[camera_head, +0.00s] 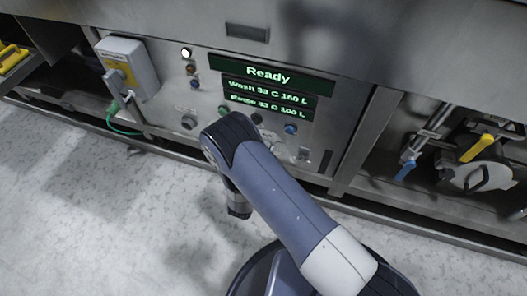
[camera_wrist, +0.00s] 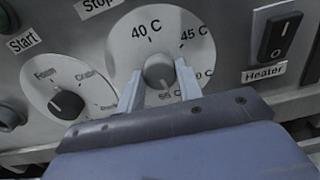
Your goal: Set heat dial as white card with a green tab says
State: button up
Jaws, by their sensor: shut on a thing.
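The heat dial's grey knob (camera_wrist: 158,71) sits at the middle of a round white dial plate (camera_wrist: 178,30) in the wrist view. The plate reads 40 C at the top and 45 C at upper right. Labels at lower right and bottom are partly covered by the knob and a finger. A dark mark shows low on the knob, but its exact pointing is unclear. My gripper (camera_wrist: 159,82) is shut on the knob, one finger on each side. In the head view my arm hides the gripper and most of this dial. No white card with a green tab is in view.
A second dial with a black knob (camera_wrist: 67,104) is left of the heat dial. A black Heater switch (camera_wrist: 279,37) is close on its right. The display (camera_head: 268,76) reads Ready, Wash 33 C 160 L. A grey box (camera_head: 127,66) is left; a yellow-handled valve (camera_head: 477,148) is right.

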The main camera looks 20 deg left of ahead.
jog(key=n, duration=2.1)
jog(key=shift+n, duration=0.4)
jog(key=o, duration=1)
jog(key=s+p, duration=0.3)
jog(key=s, duration=0.7)
jog(key=shift+s+a, duration=0.4)
jog(key=shift+a, duration=0.05)
